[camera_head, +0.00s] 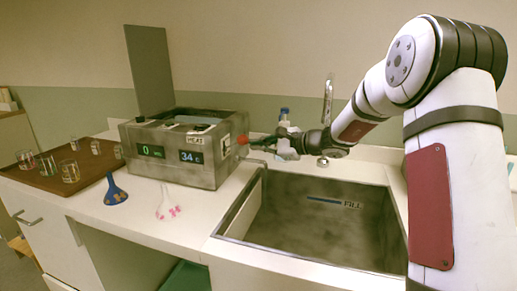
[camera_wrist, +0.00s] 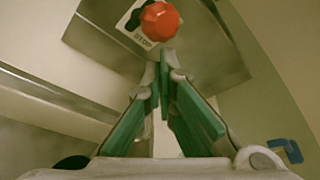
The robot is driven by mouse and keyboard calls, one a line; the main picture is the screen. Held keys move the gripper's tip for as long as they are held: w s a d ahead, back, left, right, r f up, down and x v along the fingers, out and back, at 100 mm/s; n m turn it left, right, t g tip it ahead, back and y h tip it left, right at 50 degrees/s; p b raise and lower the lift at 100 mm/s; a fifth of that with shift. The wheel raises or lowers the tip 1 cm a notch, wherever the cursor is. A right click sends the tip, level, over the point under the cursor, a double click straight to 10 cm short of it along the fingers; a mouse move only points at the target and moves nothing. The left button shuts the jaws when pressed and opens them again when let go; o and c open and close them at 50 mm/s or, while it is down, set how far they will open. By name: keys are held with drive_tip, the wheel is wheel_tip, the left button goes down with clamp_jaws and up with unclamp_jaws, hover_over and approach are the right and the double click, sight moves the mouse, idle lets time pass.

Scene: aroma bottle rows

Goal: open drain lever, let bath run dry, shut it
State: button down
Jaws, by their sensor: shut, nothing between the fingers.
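The bath (camera_head: 170,165) is a grey metal box on the counter, left of the sink. Its front displays read 0 with a small unit (camera_head: 151,150) and about 34 (camera_head: 191,156). The drain lever's red knob (camera_head: 243,139) is on the bath's right side. In the wrist view the knob (camera_wrist: 160,21) is in front of my fingertips, over a white plate reading STOP. My gripper (camera_head: 257,143) is shut and empty, just right of the knob; in the wrist view its green-padded fingers meet (camera_wrist: 164,72). I cannot tell whether the fingertips touch the knob.
The sink (camera_head: 325,252) lies below my gripper, with a faucet (camera_head: 328,100) behind it. A blue-capped bottle (camera_head: 284,116) stands behind my gripper. A blue funnel (camera_head: 115,190), a pink-spotted funnel (camera_head: 167,205) and a brown tray (camera_head: 45,180) of glasses are at left.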

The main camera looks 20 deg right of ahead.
idle(0.5)
drive_tip(key=v, duration=1.2)
drive_tip(key=s+a+n+g+h, duration=0.2)
drive_tip(key=s+a+n+g, duration=0.7)
drive_tip(key=s+a, duration=1.05)
drive_tip(key=s+d+f+n+h, duration=0.2)
drive_tip(key=s+n+h, duration=0.1)
drive_tip(key=s, duration=0.5)
drive_tip(key=s+d+f+n+g+h, duration=0.1)
drive_tip(key=s+d+n+h, duration=0.15)
drive_tip(key=s, duration=0.55)
drive_tip(key=s+d+f+n+h, duration=0.2)
drive_tip(key=s+d+n, duration=0.15)
drive_tip(key=s, duration=0.45)
wheel_tip(320, 180, up, 15)
drive_tip(key=t+p, duration=0.2)
drive_tip(key=p, duration=1.1)
drive_tip(key=shift+a+n+t, duration=0.15)
drive_tip(key=shift+n+t, duration=0.15)
